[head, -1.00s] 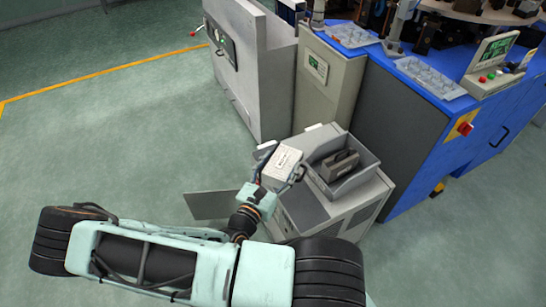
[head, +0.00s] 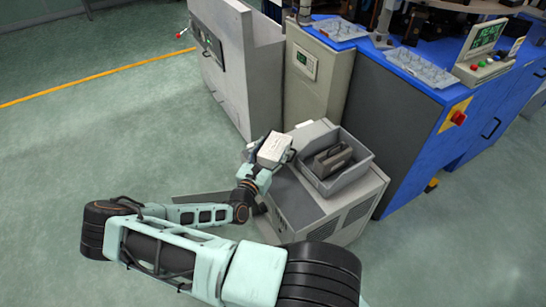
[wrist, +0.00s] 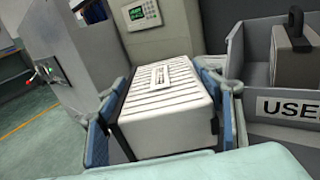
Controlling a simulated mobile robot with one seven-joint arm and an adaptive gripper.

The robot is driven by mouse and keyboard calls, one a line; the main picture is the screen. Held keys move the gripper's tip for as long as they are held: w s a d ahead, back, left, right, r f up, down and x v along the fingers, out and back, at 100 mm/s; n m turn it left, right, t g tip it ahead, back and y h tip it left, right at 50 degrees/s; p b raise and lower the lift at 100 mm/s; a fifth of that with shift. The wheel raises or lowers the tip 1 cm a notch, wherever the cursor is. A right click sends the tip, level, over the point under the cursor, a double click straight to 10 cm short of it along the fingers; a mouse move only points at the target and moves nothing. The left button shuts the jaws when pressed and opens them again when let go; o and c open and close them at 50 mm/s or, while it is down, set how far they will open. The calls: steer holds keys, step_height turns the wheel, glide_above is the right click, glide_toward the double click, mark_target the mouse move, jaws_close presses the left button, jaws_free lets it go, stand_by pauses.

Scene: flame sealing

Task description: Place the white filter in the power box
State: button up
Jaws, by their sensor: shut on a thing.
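The white filter (head: 273,148), a ribbed block with a printed label, is held up beside the bin on the grey cabinet. In the wrist view the filter (wrist: 165,92) fills the space between the blue-grey fingers. My gripper (wrist: 166,108) is shut on its two sides. A low grey cabinet (head: 351,220) with vented sides stands just right of and below the filter. I cannot tell for certain whether this is the power box.
A grey bin (head: 364,172) on the cabinet top holds a dark used filter (head: 333,160); its label reads "USE…" in the wrist view. A beige cabinet (head: 315,88), a grey machine (head: 232,70) and a blue machine (head: 410,110) stand behind. Open floor lies to the left.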

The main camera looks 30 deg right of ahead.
steer(key=shift+w+d+f, duration=0.3)
steer(key=shift+f, duration=0.2)
steer(key=shift+w+f+b, duration=0.1)
steer(key=shift+f+b, duration=0.25)
steer(key=shift+f, duration=1.05)
steer(key=shift+f, duration=0.2)
steer(key=o, duration=1.2)
steer(key=shift+f+b, duration=0.2)
steer(key=shift+b, duration=0.45)
